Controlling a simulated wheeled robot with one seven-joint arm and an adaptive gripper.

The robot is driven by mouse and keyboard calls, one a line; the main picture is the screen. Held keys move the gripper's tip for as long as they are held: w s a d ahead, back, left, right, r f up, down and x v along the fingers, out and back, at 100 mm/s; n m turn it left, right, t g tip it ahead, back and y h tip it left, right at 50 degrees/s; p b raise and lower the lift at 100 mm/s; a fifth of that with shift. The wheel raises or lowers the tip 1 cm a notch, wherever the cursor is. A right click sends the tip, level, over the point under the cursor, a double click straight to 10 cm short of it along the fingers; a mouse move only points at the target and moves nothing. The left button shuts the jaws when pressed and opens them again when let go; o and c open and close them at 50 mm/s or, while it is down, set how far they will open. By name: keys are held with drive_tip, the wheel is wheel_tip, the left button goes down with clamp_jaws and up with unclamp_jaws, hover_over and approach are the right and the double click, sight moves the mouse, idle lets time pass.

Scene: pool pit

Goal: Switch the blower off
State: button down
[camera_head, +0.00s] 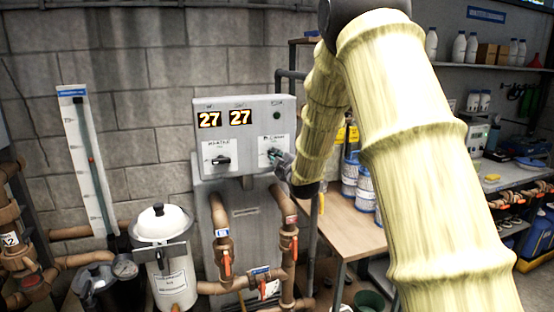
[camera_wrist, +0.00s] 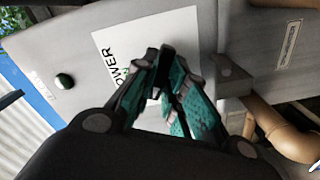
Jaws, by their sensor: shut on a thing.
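The grey control box (camera_head: 209,111) is mounted at the wall, with two white switch plates. The right plate (camera_head: 265,146) is the blower's; its label (camera_wrist: 107,50) reads "...OWER" sideways in the wrist view. My gripper (camera_head: 277,158) is at this plate, and its teal-padded fingers (camera_wrist: 166,72) are closed around the dark blower knob (camera_wrist: 164,56). The fingers hide most of the knob, so I cannot tell its position. The left plate has a black rotary knob (camera_head: 221,160), apart from my gripper. A round green lamp or button (camera_wrist: 64,81) sits above the blower plate.
Two displays (camera_head: 224,118) read 27 and 27. Brown pipes (camera_head: 286,235) with orange-handled valves run below the box. A white-lidded canister (camera_head: 163,222) stands left. A wooden table (camera_head: 343,225) with blue-labelled tubs is close on the right, beneath my arm.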

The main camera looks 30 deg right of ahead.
drive_tip(key=n+b, duration=0.1)
drive_tip(key=n, duration=0.1)
drive_tip(key=n+b, duration=0.2)
drive_tip(key=shift+f+n, duration=0.2)
drive_tip(key=shift+n, duration=0.2)
drive_tip(key=shift+r+n+b, duration=0.1)
drive_tip(key=shift+n+b, duration=0.45)
drive_tip(key=shift+n, duration=0.25)
drive_tip(key=c, duration=1.4)
unclamp_jaws()
drive_tip(key=shift+o, duration=0.2)
drive_tip(key=b+v, duration=0.1)
drive_tip(key=v, duration=0.6)
drive_tip(key=shift+b, duration=0.35)
